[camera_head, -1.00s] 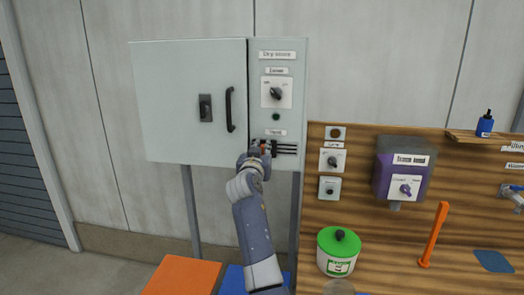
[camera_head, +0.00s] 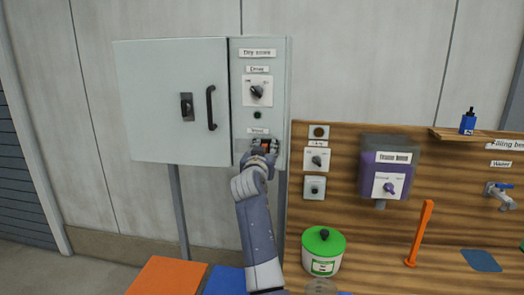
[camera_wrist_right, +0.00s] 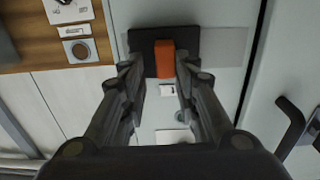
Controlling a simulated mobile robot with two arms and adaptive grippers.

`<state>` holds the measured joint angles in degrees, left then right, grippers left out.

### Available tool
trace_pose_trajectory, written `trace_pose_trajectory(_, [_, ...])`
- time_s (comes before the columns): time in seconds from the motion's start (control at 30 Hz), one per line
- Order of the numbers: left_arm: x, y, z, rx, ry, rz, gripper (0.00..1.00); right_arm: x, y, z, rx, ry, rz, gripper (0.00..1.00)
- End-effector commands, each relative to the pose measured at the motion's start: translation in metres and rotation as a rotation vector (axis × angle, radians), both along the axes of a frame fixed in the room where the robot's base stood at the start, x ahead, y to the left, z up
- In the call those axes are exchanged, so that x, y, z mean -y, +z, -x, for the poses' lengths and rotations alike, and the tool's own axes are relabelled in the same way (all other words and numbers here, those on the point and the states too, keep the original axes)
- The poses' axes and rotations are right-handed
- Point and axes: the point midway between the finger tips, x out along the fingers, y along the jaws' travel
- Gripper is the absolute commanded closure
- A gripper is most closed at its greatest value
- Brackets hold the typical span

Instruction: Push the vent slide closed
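The vent slide is a black plate (camera_wrist_right: 144,45) with an upright orange tab (camera_wrist_right: 165,58), low on the narrow right-hand panel of the grey cabinet (camera_head: 262,105). A bit of orange also shows at my gripper in the head view. My right gripper (camera_wrist_right: 161,62) is at the slide, with one finger on each side of the tab. A small gap seems to show between the tab and each finger. Much of the slide is hidden behind the gripper in the head view. No black slots show there now. My left gripper is not in view.
The cabinet door has a black handle (camera_head: 211,108) left of the panel. A dial (camera_head: 257,91) sits above the slide. To the right, a wooden board (camera_head: 340,222) carries switches and a purple dispenser (camera_head: 388,168). A green-lidded tub (camera_head: 322,250) stands below.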

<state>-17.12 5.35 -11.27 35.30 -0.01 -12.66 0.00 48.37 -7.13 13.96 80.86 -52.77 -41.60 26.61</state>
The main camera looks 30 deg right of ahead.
Motion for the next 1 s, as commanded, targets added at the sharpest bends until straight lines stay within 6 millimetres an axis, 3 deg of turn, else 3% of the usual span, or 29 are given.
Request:
trace_pose_trajectory(0.17, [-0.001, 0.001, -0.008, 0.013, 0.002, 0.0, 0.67, -0.001, 0.0, 0.0, 0.001, 0.002, 0.0, 0.63])
trace_pose_trajectory(0.3, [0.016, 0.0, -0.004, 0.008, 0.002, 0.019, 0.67, -0.002, 0.0, 0.0, 0.001, 0.004, 0.0, 0.63])
trace_pose_trajectory(0.43, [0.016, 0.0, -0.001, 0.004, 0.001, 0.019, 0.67, -0.006, 0.0, 0.004, 0.002, 0.005, -0.001, 0.63])
trace_pose_trajectory(1.0, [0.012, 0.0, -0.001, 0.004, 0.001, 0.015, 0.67, -0.042, -0.001, 0.058, 0.002, 0.001, -0.002, 0.63])
